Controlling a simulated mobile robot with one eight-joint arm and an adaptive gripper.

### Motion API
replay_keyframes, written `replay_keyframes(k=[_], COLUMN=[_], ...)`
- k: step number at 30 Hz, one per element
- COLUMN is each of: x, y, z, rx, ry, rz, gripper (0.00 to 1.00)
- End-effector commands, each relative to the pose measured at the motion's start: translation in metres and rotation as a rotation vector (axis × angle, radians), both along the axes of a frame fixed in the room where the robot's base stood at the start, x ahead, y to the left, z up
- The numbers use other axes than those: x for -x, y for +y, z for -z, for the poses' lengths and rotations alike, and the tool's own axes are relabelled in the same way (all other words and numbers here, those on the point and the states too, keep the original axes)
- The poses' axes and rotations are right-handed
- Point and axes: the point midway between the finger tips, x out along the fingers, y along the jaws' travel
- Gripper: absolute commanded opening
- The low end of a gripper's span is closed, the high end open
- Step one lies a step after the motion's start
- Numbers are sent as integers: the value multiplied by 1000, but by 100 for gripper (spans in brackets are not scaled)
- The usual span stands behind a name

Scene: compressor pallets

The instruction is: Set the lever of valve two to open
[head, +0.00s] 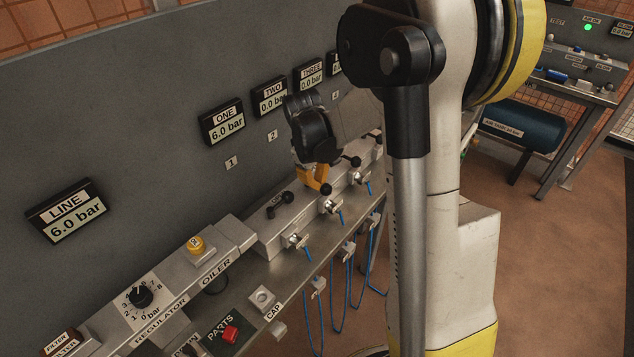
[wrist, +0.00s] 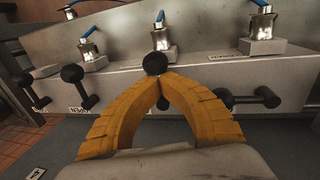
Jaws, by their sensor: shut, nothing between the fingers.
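Valve two sits on the pale manifold (head: 300,213) under the display marked TWO (head: 270,96), which reads 0.0 bar. Its lever ends in a black ball knob (head: 325,188), which also shows in the wrist view (wrist: 155,63). My gripper (head: 319,182) is over valve two with its yellow fingers pointing down at the lever. In the wrist view my gripper's fingertips (wrist: 158,78) meet right at the knob, with nothing between them. The knob lies just beyond the tips; whether they touch it I cannot tell. The fingers partly hide the lever's arm and pivot.
Valve one's lever (head: 280,204) is on one side, and valve three's lever (head: 350,160) on the other. Display ONE (head: 224,120) reads 6.0 bar. Blue hoses (head: 308,250) hang in front.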

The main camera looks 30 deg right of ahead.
Motion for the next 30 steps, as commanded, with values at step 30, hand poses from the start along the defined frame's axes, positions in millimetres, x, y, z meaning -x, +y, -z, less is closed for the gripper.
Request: replay_keyframes(k=[30], x=[-17], y=[-30], z=[1], rx=[4], ry=[12], rz=[-823], gripper=[0])
